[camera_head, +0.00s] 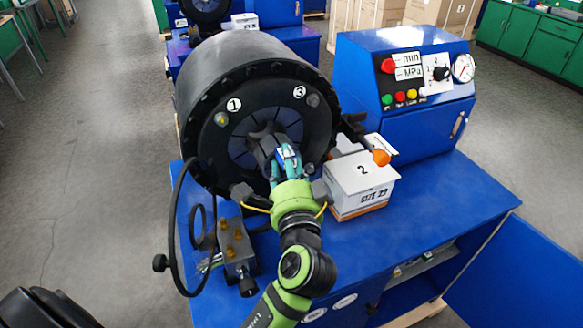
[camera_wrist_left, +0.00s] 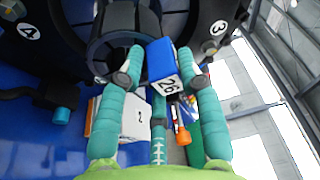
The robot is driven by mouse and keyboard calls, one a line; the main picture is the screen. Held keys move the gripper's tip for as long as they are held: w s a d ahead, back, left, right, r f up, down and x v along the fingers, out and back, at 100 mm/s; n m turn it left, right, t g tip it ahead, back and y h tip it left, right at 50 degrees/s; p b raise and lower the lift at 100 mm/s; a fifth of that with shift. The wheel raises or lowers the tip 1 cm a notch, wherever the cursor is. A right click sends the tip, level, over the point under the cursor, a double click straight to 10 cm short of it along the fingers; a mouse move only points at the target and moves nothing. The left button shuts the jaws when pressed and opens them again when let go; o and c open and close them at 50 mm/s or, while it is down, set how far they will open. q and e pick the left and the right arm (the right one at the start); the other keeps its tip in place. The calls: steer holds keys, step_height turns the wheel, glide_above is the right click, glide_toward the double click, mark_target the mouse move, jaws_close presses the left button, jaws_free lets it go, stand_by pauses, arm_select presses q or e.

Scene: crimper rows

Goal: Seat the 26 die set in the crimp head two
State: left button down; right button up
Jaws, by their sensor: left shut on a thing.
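The 26 die set (camera_wrist_left: 160,58) is a small blue block with a white label reading 26. In the left wrist view it sits between the fingers of my left gripper (camera_wrist_left: 162,66), which is shut on it. In the head view my left gripper (camera_head: 286,163) and the blue die set (camera_head: 288,152) are in front of the centre opening of the black crimp head (camera_head: 225,160). The head's face carries labels 1 and 3; labels 4 and 3 show in the left wrist view. I cannot tell whether the die touches the head. My right gripper is not in view.
A white box labelled 2 and SET 22 (camera_head: 360,188) stands on the blue bench (camera_head: 420,205), right of the gripper. A blue control cabinet (camera_head: 405,90) stands behind it. A valve block (camera_head: 237,250) and a black hose loop lie at left. The bench's right front is clear.

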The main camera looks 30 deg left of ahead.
mark_target(271, 136)
arm_select(q)
steer(key=shift+w+a+r, duration=0.15)
steer(key=shift+w+a, duration=0.35)
steer(key=shift+a, duration=0.05)
steer(key=shift+w+a+r, duration=0.15)
steer(key=shift+w+a, duration=0.3)
steer(key=shift+a, duration=0.05)
steer(key=shift+r+p, duration=0.1)
steer(key=shift+p, duration=0.6)
stand_by(1.1)
steer(key=shift+w+a+p, duration=0.65)
steer(key=shift+w+a, duration=1.45)
steer(key=shift+a, duration=0.3)
stand_by(1.0)
steer(key=c, duration=0.7)
jaws_free()
steer(key=shift+c, duration=0.2)
steer(key=shift+s+d, duration=0.1)
steer(key=shift+s, duration=0.05)
steer(key=shift+f, duration=0.5)
steer(key=shift+s+d, duration=0.25)
steer(key=shift+s, duration=0.15)
steer(key=v, duration=1.1)
steer(key=shift+r, duration=0.35)
